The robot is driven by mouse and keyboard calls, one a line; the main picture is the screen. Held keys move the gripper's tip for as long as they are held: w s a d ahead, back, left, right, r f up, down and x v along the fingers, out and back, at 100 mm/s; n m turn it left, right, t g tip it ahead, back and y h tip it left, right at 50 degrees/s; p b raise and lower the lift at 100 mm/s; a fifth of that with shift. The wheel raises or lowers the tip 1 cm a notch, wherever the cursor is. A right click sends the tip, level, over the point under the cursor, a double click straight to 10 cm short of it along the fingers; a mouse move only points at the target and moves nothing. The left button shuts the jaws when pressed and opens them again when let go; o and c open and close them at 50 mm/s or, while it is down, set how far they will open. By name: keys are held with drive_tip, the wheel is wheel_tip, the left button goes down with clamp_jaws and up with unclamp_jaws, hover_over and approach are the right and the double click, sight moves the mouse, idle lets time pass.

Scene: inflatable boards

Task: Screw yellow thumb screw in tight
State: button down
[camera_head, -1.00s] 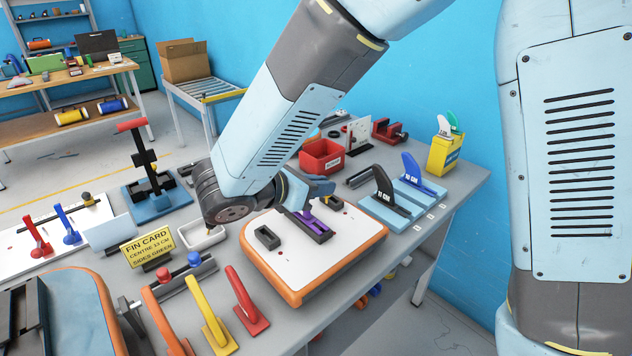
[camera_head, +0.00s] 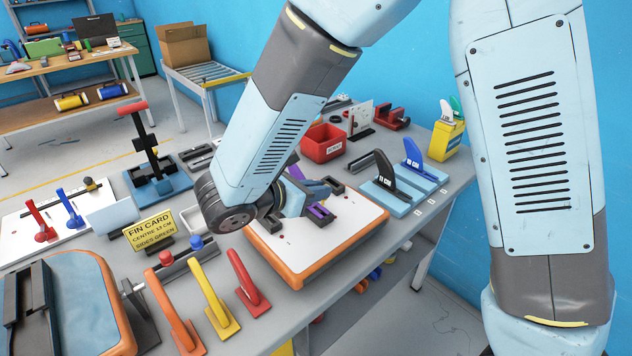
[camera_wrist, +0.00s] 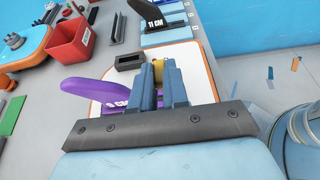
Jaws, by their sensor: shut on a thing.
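The yellow thumb screw (camera_wrist: 158,68) shows as a small yellow piece between my gripper's fingertips in the wrist view. My gripper (camera_wrist: 159,80) is shut on it, above the white board section with an orange edge. The fingers hide most of the screw, so its depth in the fin box cannot be told. A purple fin (camera_wrist: 95,90) marked 9 CM lies beside the fingers on the left. In the head view my wrist covers part of the white and orange board (camera_head: 330,245), and the purple fin (camera_head: 319,211) shows only in part.
A dark empty box (camera_wrist: 130,61) sits on the board near the fingers. A red bin (camera_head: 325,140) and blue racks with fins (camera_head: 405,195) stand behind. Red, yellow and orange handles (camera_head: 212,305) stand in front. A yellow fin card (camera_head: 150,230) is at left.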

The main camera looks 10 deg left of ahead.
drive_tip(key=shift+f, duration=0.45)
drive_tip(key=shift+f, duration=1.5)
idle(1.6)
drive_tip(key=c, duration=1.1)
unclamp_jaws()
drive_tip(key=shift+o, duration=0.2)
drive_tip(key=v, duration=1.3)
drive_tip(key=shift+s+a, duration=0.25)
drive_tip(key=shift+a, duration=0.05)
drive_tip(key=shift+r, duration=0.1)
